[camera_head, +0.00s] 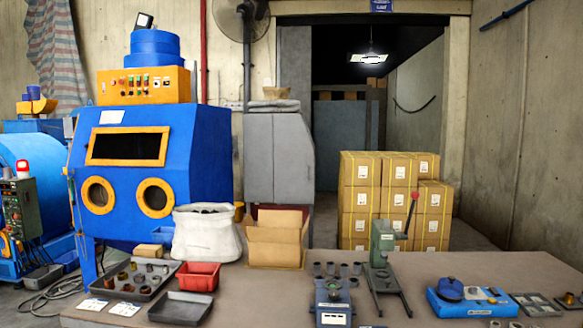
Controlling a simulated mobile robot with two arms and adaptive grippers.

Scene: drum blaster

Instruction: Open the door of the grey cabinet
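The grey cabinet (280,160) stands upright at the back, left of the dark doorway and right of the blue blasting machine. I cannot make out a handle or hinge at this size. Neither of my grippers is in view.
A table (420,290) spans the front, holding an open cardboard box (275,242), a white sack (205,235), a red bin (198,276), trays and a green press (384,250). Stacked cartons (360,198) stand right of the cabinet. The blue blasting machine (205,150) stands left.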

